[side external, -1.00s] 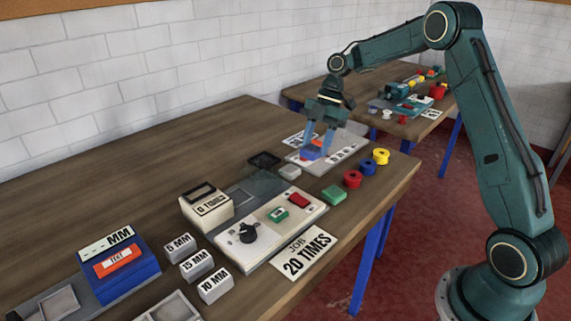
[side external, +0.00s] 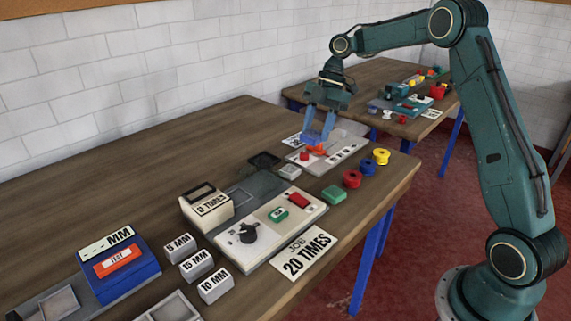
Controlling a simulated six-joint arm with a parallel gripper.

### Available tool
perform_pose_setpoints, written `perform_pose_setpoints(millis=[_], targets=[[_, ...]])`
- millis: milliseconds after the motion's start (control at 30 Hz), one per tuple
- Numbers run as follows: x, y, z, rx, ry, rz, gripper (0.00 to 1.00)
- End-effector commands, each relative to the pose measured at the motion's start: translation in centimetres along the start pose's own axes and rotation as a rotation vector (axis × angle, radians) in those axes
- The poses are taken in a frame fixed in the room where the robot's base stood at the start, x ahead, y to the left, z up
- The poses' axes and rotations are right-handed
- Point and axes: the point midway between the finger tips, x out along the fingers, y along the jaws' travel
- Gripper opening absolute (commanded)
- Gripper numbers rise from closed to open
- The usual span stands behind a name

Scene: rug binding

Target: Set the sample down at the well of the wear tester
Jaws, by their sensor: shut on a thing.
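The wear tester (side external: 290,222) stands mid-table, a cream unit with a black knob, a green button and a red switch. Along its back runs a dark grey bed (side external: 262,187) with a faint square outline, where the well appears to be; its depth cannot be made out. A box reading "0 TIMES" (side external: 211,206) sits at the bed's near left end. My gripper (side external: 318,147) is beyond the tester, over a pale grey plate, shut on a small orange-red piece (side external: 318,149), apparently the sample. The fingers partly hide it. Its clearance above the plate is unclear.
The pale plate (side external: 346,145) holds a small red item (side external: 304,155). A "20 TIMES" card (side external: 303,251) lies in front.

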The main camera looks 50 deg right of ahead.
Motion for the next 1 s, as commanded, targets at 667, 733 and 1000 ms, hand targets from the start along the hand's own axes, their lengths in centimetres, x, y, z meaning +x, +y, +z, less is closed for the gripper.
perform_pose_setpoints(millis=[667, 733, 1000], targets=[[4.1, 7.8, -11.8, -0.01, -0.004, -0.001, 0.23], [4.5, 8.2, -12.8, -0.01, -0.003, -0.002, 0.23], [5.8, 9.0, -15.6, -0.009, -0.003, -0.003, 0.23]])
